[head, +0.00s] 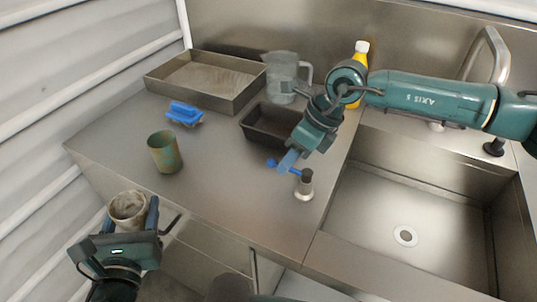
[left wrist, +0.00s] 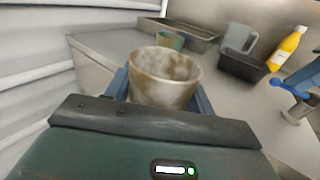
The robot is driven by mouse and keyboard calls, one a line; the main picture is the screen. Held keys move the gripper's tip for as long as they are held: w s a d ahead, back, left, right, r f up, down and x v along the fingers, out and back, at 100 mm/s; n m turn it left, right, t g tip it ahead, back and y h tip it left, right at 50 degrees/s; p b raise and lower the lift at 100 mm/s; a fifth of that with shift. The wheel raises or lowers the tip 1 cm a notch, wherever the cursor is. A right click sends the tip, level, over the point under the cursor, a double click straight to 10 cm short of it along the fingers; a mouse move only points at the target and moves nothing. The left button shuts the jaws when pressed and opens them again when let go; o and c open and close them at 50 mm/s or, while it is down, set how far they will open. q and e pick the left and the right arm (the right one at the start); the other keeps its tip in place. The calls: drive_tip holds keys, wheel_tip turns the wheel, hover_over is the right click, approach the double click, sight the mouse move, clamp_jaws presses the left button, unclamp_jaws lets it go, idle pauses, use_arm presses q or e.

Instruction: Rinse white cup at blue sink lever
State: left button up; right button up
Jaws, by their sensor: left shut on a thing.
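The white cup (head: 128,207), smeared with brown dirt, is upright in my left gripper (head: 128,214), which is shut on it off the counter's front left side. In the left wrist view the cup (left wrist: 165,80) stands between the two blue fingers, dirt showing inside and out. The blue lever (head: 294,171) sits on a short metal post (head: 304,187) at the counter's front, left of the sink basin (head: 405,215). My right gripper (head: 288,160) points down just over the lever's left part. Whether it touches the lever, and how far its fingers are apart, I cannot tell.
A greenish stained cup (head: 165,153) and a blue brush-like thing (head: 184,114) stand on the counter. Behind are a metal tray (head: 160,86), dark bin (head: 258,135), clear pitcher (head: 282,75) and yellow bottle (head: 359,60). The counter's front middle is clear.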

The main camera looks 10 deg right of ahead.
drive_tip(key=shift+f, duration=0.15)
clamp_jaws()
idle(0.4)
